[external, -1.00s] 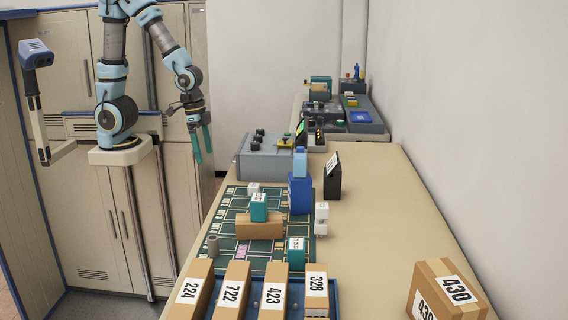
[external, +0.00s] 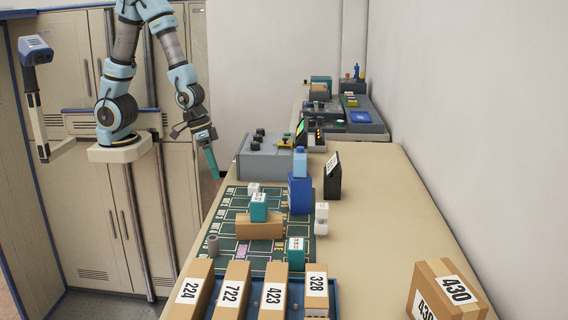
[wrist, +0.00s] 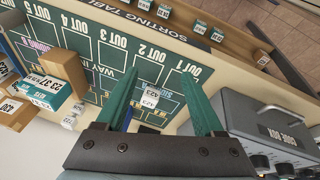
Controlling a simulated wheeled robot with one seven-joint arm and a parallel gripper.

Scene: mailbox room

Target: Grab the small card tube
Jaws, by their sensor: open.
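The small card tube (external: 213,245) is a short grey-brown cylinder standing upright at the near left edge of the green sorting mat (external: 218,226). I cannot make it out in the wrist view. My gripper (external: 213,174) hangs at the left side of the table, farther from the external camera than the tube and well above and apart from it. In the wrist view my gripper (wrist: 160,82) has its two green fingers spread, with nothing held. A small white labelled block (wrist: 150,97) appears between them, on the mat beyond.
Another teal box (external: 296,251) is to the right. A blue tray of numbered boxes (external: 334,290) lies in front. The grey code box (external: 265,160) is behind. The table's right side is mostly clear.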

